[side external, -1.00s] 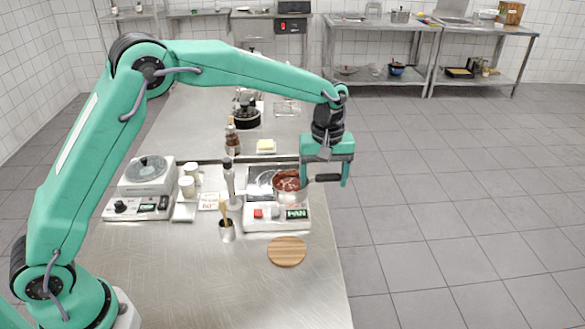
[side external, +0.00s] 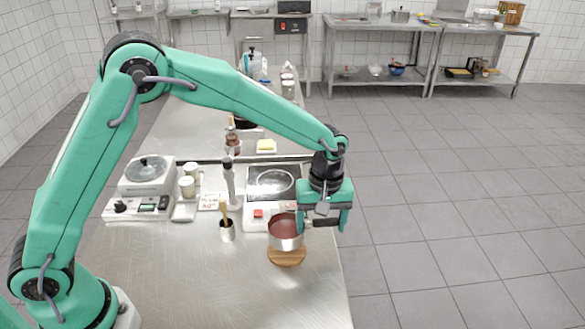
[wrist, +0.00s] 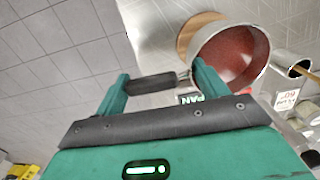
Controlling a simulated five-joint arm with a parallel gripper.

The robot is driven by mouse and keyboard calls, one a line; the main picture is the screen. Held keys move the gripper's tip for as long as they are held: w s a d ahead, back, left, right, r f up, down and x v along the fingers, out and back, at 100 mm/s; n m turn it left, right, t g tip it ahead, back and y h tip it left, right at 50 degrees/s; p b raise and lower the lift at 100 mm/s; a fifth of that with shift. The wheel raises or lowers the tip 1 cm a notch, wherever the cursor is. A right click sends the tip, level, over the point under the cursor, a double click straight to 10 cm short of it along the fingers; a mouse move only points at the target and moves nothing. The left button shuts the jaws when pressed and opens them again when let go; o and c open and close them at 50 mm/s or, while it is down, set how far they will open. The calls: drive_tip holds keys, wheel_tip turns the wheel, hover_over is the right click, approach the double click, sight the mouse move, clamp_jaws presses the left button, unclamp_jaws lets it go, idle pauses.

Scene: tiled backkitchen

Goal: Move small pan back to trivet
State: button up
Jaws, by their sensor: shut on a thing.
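The small pan (side external: 286,232), steel with a reddish-brown inside, is upright over the round wooden trivet (side external: 287,260). I cannot tell whether its base touches the wood or hangs slightly above it. My gripper (side external: 322,222) is shut on the pan's black handle (wrist: 150,83), which points right in the side view. In the wrist view the pan (wrist: 232,58) hides most of the trivet (wrist: 190,38), whose edge shows beside the pan.
The hot plate (side external: 272,183) stands just behind the pan, its top bare. A steel cup with brushes (side external: 227,231) stands left of the pan. The front counter (side external: 200,285) is clear.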

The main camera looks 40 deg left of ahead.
drive_tip(key=shift+f, duration=1.75)
drive_tip(key=shift+f, duration=0.2)
drive_tip(key=o, duration=1.3)
drive_tip(key=shift+r, duration=3.55)
drive_tip(key=shift+a, duration=0.1)
